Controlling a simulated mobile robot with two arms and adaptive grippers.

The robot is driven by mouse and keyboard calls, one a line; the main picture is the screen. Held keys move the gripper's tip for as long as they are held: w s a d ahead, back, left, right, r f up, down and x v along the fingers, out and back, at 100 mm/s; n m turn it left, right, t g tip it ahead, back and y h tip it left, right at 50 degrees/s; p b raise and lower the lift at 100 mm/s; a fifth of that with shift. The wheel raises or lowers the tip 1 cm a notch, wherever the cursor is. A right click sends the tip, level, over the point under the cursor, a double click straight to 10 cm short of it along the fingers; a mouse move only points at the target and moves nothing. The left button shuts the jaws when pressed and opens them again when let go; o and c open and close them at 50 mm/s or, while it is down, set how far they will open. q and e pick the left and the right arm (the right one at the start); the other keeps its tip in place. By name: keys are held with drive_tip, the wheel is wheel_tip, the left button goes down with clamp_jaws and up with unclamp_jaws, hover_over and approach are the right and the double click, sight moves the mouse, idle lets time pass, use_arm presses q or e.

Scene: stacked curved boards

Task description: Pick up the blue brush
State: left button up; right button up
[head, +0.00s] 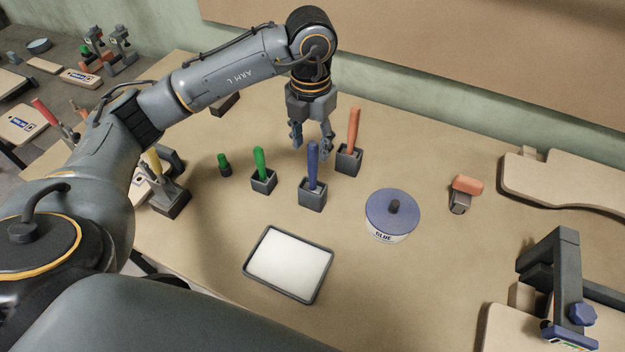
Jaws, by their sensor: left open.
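The blue brush (312,165) stands upright in a small dark square holder (312,197) near the middle of the table. Only its blue handle shows; its lower end is hidden in the holder. My left gripper (311,150) points down with its fingers apart, at or just behind the top of the blue handle. I cannot tell whether the fingers are around the handle or behind it, and no grip on it shows. My right gripper is not in view.
A green-handled brush (260,162) and an orange-handled brush (353,128) stand in holders on either side. A glue tub (392,212), a white tray (266,231) and a clamp (556,280) are nearer or to the right. Bare table lies right of the tray.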

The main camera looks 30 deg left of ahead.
use_arm(q)
drive_tip(key=shift+w+f, duration=0.1)
drive_tip(key=shift+f, duration=0.35)
drive_tip(key=shift+w+f, duration=0.1)
drive_tip(key=shift+f, duration=0.15)
drive_tip(key=p, duration=0.3)
hover_over(313, 183)
drive_tip(key=f, duration=0.4)
drive_tip(key=shift+w+a+f, duration=0.1)
drive_tip(key=shift+w+a, duration=0.15)
drive_tip(key=shift+f, duration=0.3)
drive_tip(key=shift+w+f, duration=0.1)
drive_tip(key=shift+f, duration=0.05)
drive_tip(key=shift+c, duration=0.4)
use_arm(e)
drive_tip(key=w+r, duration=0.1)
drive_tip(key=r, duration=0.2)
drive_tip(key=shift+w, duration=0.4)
use_arm(q)
clamp_jaws()
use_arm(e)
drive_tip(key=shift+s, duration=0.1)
